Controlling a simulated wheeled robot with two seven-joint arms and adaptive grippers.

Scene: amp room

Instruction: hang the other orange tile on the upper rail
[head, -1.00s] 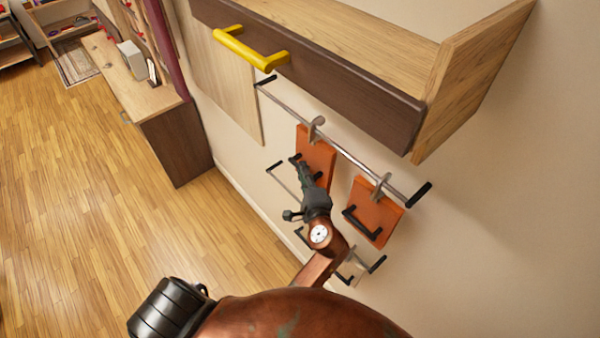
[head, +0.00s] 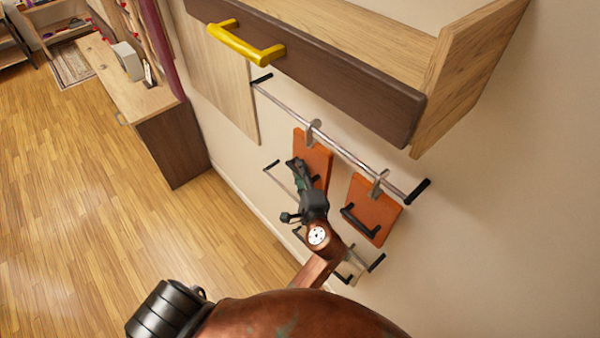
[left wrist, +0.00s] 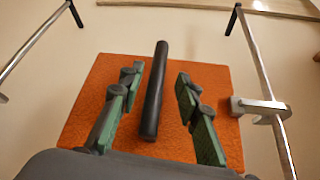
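Two orange tiles hang on the wall side by side. The left tile (head: 318,152) has its grey hook (head: 313,130) on the upper rail (head: 345,153). The right tile (head: 372,207) hangs from the same rail by its hook (head: 380,182), its black handle (head: 360,222) facing out. My left gripper (head: 300,170) is in front of the left tile and covers part of it. In the left wrist view its fingers (left wrist: 157,85) are spread on both sides of that tile's black handle (left wrist: 153,95), with gaps, holding nothing. My right gripper is out of view.
A lower rail (head: 283,179) runs below, partly behind my arm and the tiles. A wall cabinet (head: 330,75) with a yellow handle (head: 245,45) juts out above the rails. A desk (head: 135,90) stands at the far left; the wooden floor (head: 110,220) between is clear.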

